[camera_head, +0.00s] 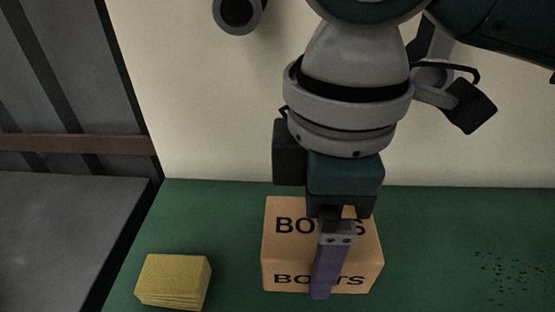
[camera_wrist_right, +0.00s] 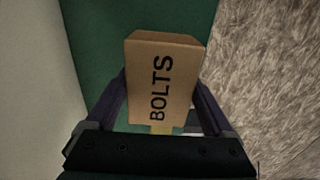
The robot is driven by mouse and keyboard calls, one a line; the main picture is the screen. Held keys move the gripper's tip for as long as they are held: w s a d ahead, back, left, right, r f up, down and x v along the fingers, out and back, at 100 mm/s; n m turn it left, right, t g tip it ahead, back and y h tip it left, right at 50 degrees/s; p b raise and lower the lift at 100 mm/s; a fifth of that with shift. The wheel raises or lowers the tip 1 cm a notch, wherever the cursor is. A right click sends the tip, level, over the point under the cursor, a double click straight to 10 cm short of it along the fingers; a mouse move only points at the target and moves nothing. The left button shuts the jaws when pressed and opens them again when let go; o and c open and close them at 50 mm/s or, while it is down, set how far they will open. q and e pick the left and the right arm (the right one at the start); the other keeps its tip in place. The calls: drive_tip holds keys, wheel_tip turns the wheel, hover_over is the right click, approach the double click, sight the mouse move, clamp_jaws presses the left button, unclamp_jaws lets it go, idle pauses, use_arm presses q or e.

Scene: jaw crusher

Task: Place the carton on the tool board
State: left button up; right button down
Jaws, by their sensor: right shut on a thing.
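The carton (camera_head: 278,248) is a tan box marked BOLTS, at the lower middle of the head view. It also shows in the right wrist view (camera_wrist_right: 185,85), between the two purple fingers. My right gripper (camera_head: 322,285) is over the carton and shut on it, with one purple finger across its near face. I cannot tell whether the carton rests on the green surface (camera_head: 225,215) or is held just above it. I cannot tell whether this green surface is the tool board. My left gripper is not in view.
A yellow stack of cloths or pads (camera_head: 175,278) lies on the green surface, left of the carton. Small dark specks (camera_head: 510,275) mark the surface at the right. A pale wall (camera_head: 200,120) stands behind. The green surface right of the carton looks free.

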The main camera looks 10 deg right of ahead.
drive_tip(key=shift+f, duration=2.2)
unclamp_jaws()
drive_tip(key=shift+f, duration=0.15)
wheel_tip(320, 180, up, 12)
drive_tip(key=shift+r, duration=0.15)
